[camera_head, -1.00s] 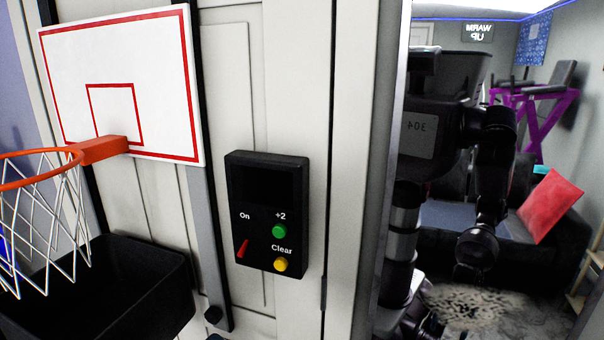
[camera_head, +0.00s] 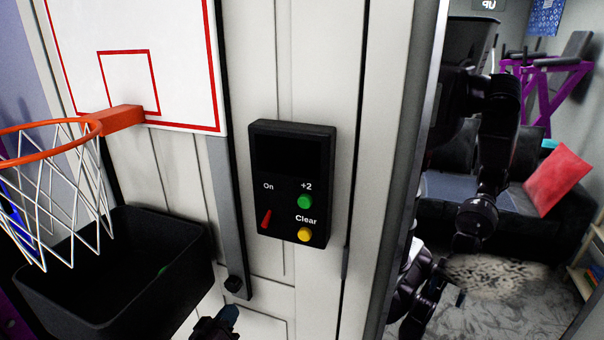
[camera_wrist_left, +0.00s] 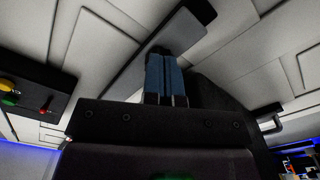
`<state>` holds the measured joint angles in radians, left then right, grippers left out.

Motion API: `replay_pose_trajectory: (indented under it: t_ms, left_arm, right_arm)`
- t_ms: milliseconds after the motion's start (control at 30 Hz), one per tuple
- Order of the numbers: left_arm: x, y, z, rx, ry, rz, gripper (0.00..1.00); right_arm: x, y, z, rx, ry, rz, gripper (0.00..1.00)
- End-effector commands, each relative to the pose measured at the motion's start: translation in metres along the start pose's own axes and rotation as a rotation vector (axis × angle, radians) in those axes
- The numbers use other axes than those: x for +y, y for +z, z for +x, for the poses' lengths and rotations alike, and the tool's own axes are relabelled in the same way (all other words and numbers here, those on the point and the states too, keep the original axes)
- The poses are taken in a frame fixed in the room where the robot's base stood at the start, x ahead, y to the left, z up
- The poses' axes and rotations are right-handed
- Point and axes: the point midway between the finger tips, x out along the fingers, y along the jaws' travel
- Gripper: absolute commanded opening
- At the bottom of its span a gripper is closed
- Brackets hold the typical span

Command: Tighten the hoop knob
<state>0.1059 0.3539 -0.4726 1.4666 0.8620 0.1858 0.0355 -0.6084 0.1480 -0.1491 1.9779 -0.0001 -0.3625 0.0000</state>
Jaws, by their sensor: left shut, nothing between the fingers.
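The hoop knob (camera_head: 234,284) is a small black knob at the lower end of the grey upright bar (camera_head: 222,200) under the backboard. My left gripper (camera_head: 230,312) comes in at the bottom edge, just below the knob. It seems apart from the knob in this view. In the left wrist view its blue-grey fingers (camera_wrist_left: 163,75) are shut with nothing between them. A dark shape that looks like the knob (camera_wrist_left: 200,11) shows just beyond the fingertips, at the end of the bar. My right gripper is not directly in view.
The orange hoop (camera_head: 88,128) with its white net and a black bin (camera_head: 190,270) stand at the left. A black score box (camera_head: 262,225) hangs right of the bar. A mirror at the right reflects my body and the room.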

Motion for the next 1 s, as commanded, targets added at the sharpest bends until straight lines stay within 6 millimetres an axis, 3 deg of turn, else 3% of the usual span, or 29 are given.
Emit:
replay_pose_trajectory:
  t_ms: [400,1000]
  left_arm:
    - [0.0,0.0,0.036,0.0,0.0,-0.001,0.0]
    - [0.001,-0.004,0.042,0.004,0.002,-0.003,0.0]
  right_arm:
    - [-0.005,-0.004,0.01,0.023,-0.003,0.008,0.71]
    - [-0.003,0.005,0.005,0.006,-0.001,0.005,0.71]
